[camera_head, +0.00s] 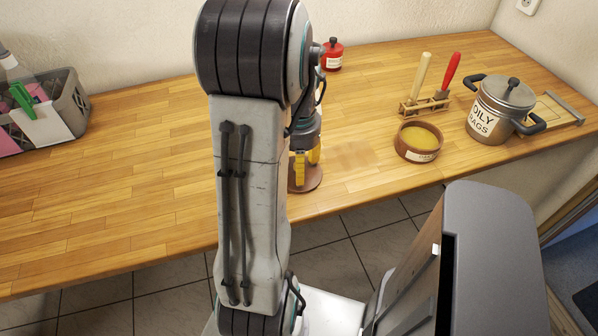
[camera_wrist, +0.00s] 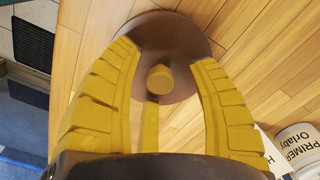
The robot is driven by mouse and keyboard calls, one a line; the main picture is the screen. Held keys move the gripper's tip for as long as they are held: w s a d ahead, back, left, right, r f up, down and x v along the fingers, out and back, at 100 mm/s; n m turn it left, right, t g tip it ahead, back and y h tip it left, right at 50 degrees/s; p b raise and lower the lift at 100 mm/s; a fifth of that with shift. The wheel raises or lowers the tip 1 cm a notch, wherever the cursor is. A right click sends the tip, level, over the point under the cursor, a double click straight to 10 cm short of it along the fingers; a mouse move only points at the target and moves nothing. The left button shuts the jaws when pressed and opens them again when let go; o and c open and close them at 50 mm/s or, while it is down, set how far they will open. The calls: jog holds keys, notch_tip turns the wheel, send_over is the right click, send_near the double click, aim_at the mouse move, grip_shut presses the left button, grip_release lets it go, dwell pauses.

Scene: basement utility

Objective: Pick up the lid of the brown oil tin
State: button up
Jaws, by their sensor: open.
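In the wrist view a round brown lid or tin top (camera_wrist: 185,32) with a small knob (camera_wrist: 160,79) lies below my gripper (camera_wrist: 168,55). My gripper is open, its two yellow fingers on either side of the knob with gaps to it. Whether the fingertips touch the brown surface I cannot tell. In the head view my gripper (camera_head: 305,165) points down near the counter's front edge, over the brown round thing (camera_head: 311,182). My arm hides part of it, and any tin body beneath is not clearly visible.
On the wooden counter (camera_head: 130,150), a brown bowl (camera_head: 418,155), a tool rack (camera_head: 425,105) and an OILY RAGS pot (camera_head: 490,122) stand to the right. A red tin (camera_head: 332,54) stands behind; a grey crate (camera_head: 72,105) is left.

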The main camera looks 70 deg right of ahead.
jog(key=shift+c, duration=0.4)
grip_shut()
jog(key=shift+r, duration=0.1)
